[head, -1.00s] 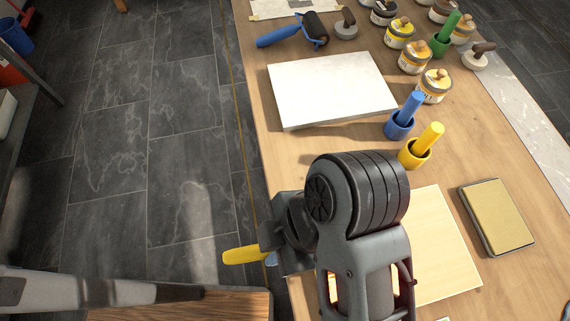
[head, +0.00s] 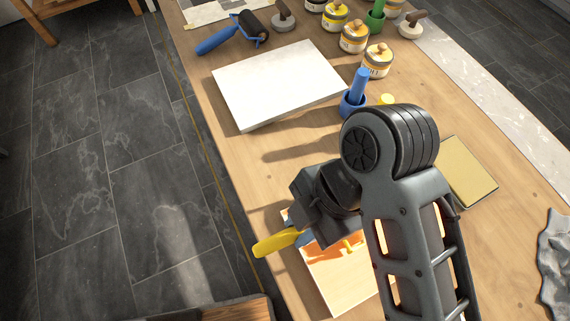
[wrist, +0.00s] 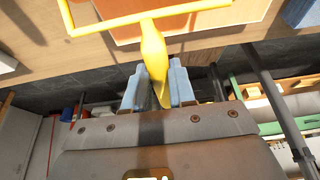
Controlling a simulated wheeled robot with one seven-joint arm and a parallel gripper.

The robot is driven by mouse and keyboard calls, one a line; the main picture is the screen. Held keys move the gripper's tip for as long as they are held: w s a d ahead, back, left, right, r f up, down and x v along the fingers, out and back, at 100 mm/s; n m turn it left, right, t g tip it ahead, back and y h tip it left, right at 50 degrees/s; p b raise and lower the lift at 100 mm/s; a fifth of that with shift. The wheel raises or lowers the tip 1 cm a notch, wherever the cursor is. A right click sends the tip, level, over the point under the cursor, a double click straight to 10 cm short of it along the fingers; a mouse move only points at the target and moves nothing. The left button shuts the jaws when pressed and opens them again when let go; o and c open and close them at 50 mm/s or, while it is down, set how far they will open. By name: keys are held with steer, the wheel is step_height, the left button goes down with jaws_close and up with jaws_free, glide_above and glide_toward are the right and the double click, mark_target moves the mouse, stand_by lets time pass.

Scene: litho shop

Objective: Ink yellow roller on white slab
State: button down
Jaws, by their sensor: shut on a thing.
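The white slab (head: 280,85) lies flat on the wooden table, beyond my gripper in the head view. My gripper (head: 305,232) is at the table's left edge, nearer than the slab and apart from it. It is shut on the yellow roller (head: 277,243), whose handle end sticks out to the left past the table edge. In the wrist view, the roller's handle (wrist: 153,50) sits between the fingertips (wrist: 157,88) and its yellow frame spreads across the top. The drum is not clearly seen. My arm hides part of the roller in the head view.
A pale board (head: 340,285) with an orange area lies below the gripper. A blue roller (head: 232,33) lies beyond the slab. Ink jars (head: 376,60) and a blue holder (head: 354,98) stand right of the slab. A tan pad (head: 468,172) lies right of my arm.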

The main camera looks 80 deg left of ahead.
steer(key=shift+w+a+b, duration=0.6)
steer(key=shift+w+b, duration=0.1)
steer(key=shift+w, duration=1.85)
steer(key=shift+w+a+b, duration=0.65)
steer(key=shift+w, duration=1.9)
steer(key=shift+w+a+b, duration=0.6)
steer(key=shift+w+b, duration=0.1)
steer(key=shift+w, duration=1.95)
step_height(320, 180, up, 3)
steer(key=shift+r+p, duration=0.1)
steer(key=shift+p, duration=1.15)
steer(key=shift+w+d+f+p, duration=0.3)
steer(key=shift+d+p, duration=0.05)
steer(key=shift+d, duration=0.95)
steer(key=shift+w+d+f+p, duration=0.25)
steer(key=shift+w+d+p, duration=0.1)
steer(key=shift+d, duration=1)
steer(key=shift+w+d+f+p, duration=0.25)
steer(key=shift+d+f+p, duration=0.1)
steer(key=shift+d, duration=0.95)
steer(key=shift+f+b, duration=0.5)
steer(key=shift+f, duration=0.15)
